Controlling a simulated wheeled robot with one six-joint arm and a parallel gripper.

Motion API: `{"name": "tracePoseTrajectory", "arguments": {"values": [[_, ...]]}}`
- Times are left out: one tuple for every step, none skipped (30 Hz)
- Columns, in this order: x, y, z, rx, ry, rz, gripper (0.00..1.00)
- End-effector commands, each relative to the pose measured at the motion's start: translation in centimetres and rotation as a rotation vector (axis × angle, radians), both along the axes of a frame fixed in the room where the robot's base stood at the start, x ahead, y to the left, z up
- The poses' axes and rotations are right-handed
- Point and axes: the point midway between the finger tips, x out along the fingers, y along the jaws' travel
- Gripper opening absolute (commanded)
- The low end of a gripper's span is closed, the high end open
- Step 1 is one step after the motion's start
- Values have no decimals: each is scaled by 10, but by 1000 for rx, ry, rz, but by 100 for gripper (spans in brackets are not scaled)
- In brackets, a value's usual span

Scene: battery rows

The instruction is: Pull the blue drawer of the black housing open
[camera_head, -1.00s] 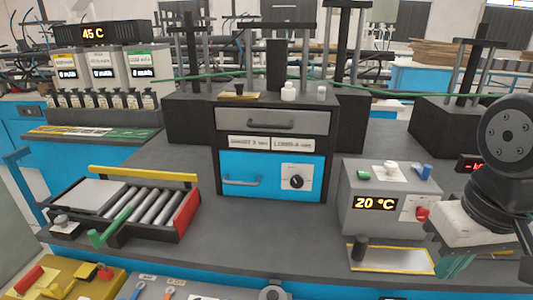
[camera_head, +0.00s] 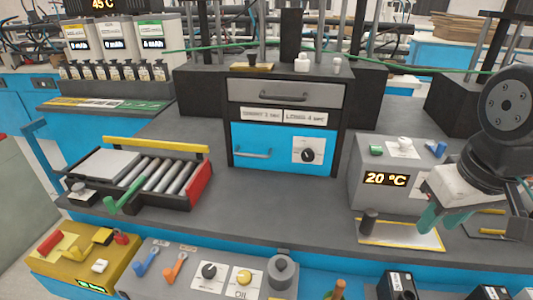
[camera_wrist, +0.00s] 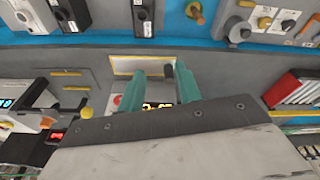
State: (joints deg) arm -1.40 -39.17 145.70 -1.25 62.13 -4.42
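The black housing (camera_head: 338,130) stands at the back middle of the bench in the head view. Its blue drawer (camera_head: 270,138) is the lower one and looks shut, its front flush with the housing. A grey bar handle (camera_head: 254,154) is on the left of that front, and a dial plate (camera_head: 309,150) on its right. My gripper (camera_head: 434,215) is at the right of the head view, well apart from the drawer. In the wrist view its teal fingers (camera_wrist: 162,76) are spread with nothing between them. The drawer is not recognisable in the wrist view.
A grey drawer (camera_head: 285,94) sits above the blue one. A roller tray (camera_head: 150,178) is left of the housing, and a 20 °C box (camera_head: 365,192) is to the right, near my gripper. Bare bench (camera_head: 280,208) lies before the housing. Control boxes (camera_head: 190,280) line the front.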

Motion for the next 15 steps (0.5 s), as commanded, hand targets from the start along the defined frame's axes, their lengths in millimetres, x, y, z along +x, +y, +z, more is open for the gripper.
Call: {"name": "tracePoseTrajectory", "arguments": {"values": [[23,3,-5,-18,-32,62,34],[38,5,-7,-31,-63,109,34],[62,9,-10,-51,-111,174,34],[79,12,-13,-68,-146,228,34],[97,16,-17,-85,-182,283,34],[120,22,-20,-109,-232,354,34],[136,28,-23,-127,-269,409,34],[152,34,-27,-146,-307,464,34],[173,43,-32,-170,-357,533,34],[188,50,-35,-189,-395,588,34],[203,58,-39,-210,-434,641,34],[222,69,-45,-236,-485,711,34],[235,78,-49,-256,-524,763,34],[247,87,-53,-276,-565,815,34],[263,100,-59,-302,-618,884,34]]}}
